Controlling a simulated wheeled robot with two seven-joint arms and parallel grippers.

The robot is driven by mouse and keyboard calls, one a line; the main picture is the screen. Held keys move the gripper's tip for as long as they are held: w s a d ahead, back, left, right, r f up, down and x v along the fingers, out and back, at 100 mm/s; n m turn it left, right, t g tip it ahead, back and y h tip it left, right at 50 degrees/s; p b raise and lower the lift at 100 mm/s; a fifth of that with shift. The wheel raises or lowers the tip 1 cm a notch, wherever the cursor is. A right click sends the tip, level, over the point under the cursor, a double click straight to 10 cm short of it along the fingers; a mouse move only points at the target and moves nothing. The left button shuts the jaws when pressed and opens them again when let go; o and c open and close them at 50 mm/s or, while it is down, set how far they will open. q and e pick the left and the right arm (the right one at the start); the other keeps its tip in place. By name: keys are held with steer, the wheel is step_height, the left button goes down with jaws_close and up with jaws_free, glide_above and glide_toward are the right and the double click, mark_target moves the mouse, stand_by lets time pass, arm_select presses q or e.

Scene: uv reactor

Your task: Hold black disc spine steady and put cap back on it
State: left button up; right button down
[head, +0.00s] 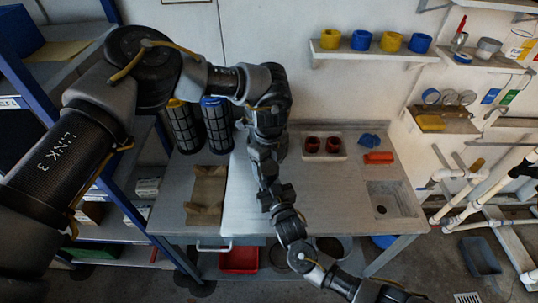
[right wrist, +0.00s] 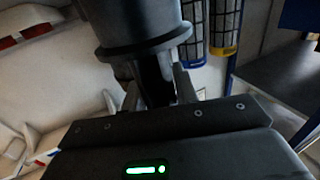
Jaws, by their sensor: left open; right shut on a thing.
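My left gripper (head: 264,152) hangs over the middle of the workbench, pointing down. It is open, but its fingers are hard to make out against the dark parts below. My right gripper (right wrist: 157,85) is shut on a dark piece (right wrist: 152,78), seen between its two fingers in the right wrist view. A wide black flanged body (right wrist: 147,45) stands just beyond the fingers there. I cannot tell which dark part is the disc spine and which is the cap. In the head view the two arms meet in one dark line, hiding the contact.
Two caged cylinders (head: 216,125) stand at the back left. Red cups (head: 312,145) sit at the back. A shelf (head: 370,55) holds yellow and blue rings.

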arm_select(q)
steer(key=shift+f, duration=0.7)
steer(key=c, duration=1)
steer(key=m, duration=0.4)
steer(key=shift+m, duration=0.4)
steer(key=m, duration=1.6)
steer(key=o, duration=1.1)
steer(key=shift+o, duration=0.4)
steer(key=shift+f, duration=0.1)
